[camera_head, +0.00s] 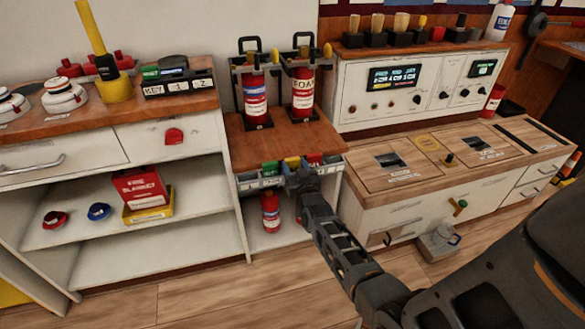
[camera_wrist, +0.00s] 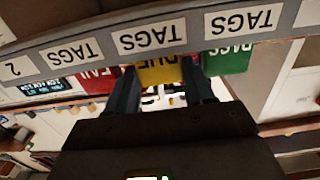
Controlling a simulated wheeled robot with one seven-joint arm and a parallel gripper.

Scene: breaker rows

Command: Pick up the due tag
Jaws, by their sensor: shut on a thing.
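The yellow due tag (camera_wrist: 160,74) is between the two fingers of my gripper (camera_wrist: 161,82) in the wrist view, its lettering upside down. My gripper is shut on it. In the head view the yellow tag (camera_head: 292,162) shows at the front of the middle shelf unit, just above my gripper (camera_head: 296,176). The tag still sits in line with its neighbours at the labelled rail (camera_wrist: 95,50). The fingers hide part of its sides, and its lower part is hard to make out.
A green pass tag (camera_wrist: 228,60) and a red fail tag (camera_wrist: 97,80) flank the due tag closely. Two extinguishers (camera_head: 255,98) stand on the wooden top behind. A small extinguisher (camera_head: 270,211) stands on the shelf below. The floor (camera_head: 200,292) in front is clear.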

